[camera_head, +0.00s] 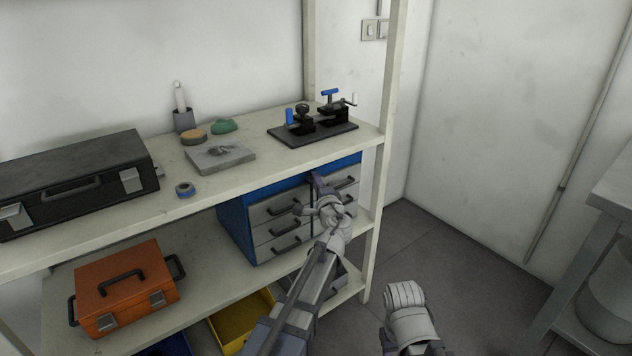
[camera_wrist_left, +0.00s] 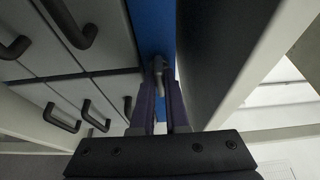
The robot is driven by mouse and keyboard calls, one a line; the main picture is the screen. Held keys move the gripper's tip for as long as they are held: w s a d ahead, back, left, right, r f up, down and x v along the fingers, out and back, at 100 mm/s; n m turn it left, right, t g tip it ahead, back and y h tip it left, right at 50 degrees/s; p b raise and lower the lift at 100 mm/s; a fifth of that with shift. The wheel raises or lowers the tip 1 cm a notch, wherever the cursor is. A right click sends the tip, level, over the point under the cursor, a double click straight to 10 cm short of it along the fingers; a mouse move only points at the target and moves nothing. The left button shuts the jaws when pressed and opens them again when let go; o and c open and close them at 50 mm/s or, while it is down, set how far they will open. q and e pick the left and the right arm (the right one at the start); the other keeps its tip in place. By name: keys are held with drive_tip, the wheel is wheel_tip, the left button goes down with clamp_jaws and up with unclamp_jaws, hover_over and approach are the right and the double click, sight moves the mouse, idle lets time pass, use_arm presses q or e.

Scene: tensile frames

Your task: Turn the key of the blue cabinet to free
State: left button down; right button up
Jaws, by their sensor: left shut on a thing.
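The blue cabinet (camera_head: 234,224) stands on the shelf below the top board, with grey drawers and dark handles on its front. My right gripper is not in view.
Drawer handles (camera_wrist_left: 72,24) stick out close to the left fingers. The top board (camera_head: 240,180) lies just above the cabinet, and a pale shelf post (camera_head: 378,200) rises to its right. An orange case (camera_head: 125,285) and a yellow bin (camera_head: 240,325) are to the left.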

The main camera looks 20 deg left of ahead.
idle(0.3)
use_arm(q)
drive_tip(key=m+g+p, duration=0.2)
drive_tip(key=m+p, duration=0.1)
drive_tip(key=m, duration=0.1)
drive_tip(key=m+g+y+p, duration=0.1)
drive_tip(key=m+g+p, duration=0.2)
drive_tip(key=m, duration=0.1)
drive_tip(key=m+g+p, duration=0.2)
drive_tip(key=m+p, duration=0.1)
drive_tip(key=m, duration=0.2)
drive_tip(key=shift+w+d+r+y, duration=0.2)
drive_tip(key=shift+d+r+y, duration=0.05)
drive_tip(key=shift+y, duration=0.05)
idle(0.3)
drive_tip(key=shift+g, duration=0.3)
drive_tip(key=shift+m, duration=0.3)
drive_tip(key=c, duration=0.9)
unclamp_jaws()
